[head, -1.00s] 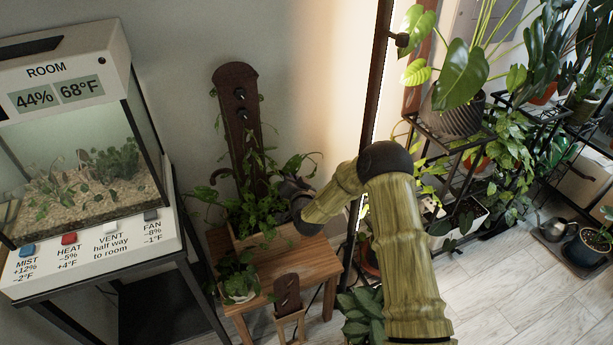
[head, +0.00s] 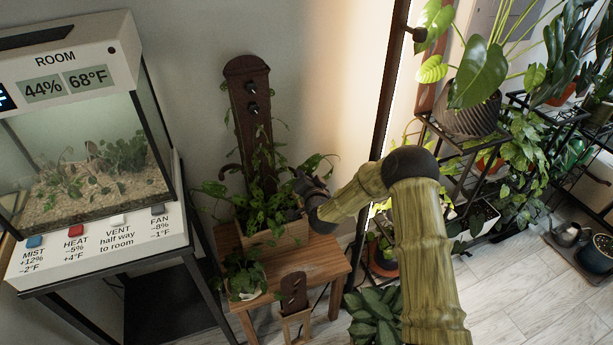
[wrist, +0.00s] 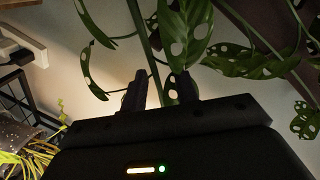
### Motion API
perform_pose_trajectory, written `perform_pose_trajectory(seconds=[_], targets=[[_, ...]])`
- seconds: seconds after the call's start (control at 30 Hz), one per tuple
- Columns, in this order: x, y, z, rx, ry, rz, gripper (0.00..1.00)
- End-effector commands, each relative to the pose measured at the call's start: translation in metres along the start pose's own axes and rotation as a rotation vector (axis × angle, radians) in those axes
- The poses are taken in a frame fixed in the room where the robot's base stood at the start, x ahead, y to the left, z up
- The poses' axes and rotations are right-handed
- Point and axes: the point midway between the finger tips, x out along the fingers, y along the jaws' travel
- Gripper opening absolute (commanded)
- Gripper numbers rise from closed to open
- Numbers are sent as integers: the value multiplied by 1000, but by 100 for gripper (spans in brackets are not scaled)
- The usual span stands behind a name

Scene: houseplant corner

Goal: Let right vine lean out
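A dark wooden stake (head: 247,110) with two dark knobs stands upright in a wooden planter box (head: 262,238) on a small wooden table. Leafy green vines climb the stake, and the right vine (head: 316,163) reaches out to its right. My gripper (head: 300,184) is at the right side of this foliage, above the planter; its fingertips are hard to make out there. In the wrist view my gripper (wrist: 159,88) has its two dark fingers apart. A green stem (wrist: 143,40) runs down to the gap between them; whether it touches either finger is unclear. Holed leaves (wrist: 188,30) hang around.
A terrarium (head: 85,165) with labelled buttons stands at the left.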

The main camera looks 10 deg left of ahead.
Motion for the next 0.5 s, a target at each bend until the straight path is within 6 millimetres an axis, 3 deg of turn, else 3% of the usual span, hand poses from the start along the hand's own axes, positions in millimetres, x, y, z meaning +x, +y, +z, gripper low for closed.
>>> perform_pose_trajectory(seconds=[0.33, 0.5], targets=[[-2, 0, -1, 0, 1, 1, 30], [-15, 0, -1, -1, 0, 1, 30]])
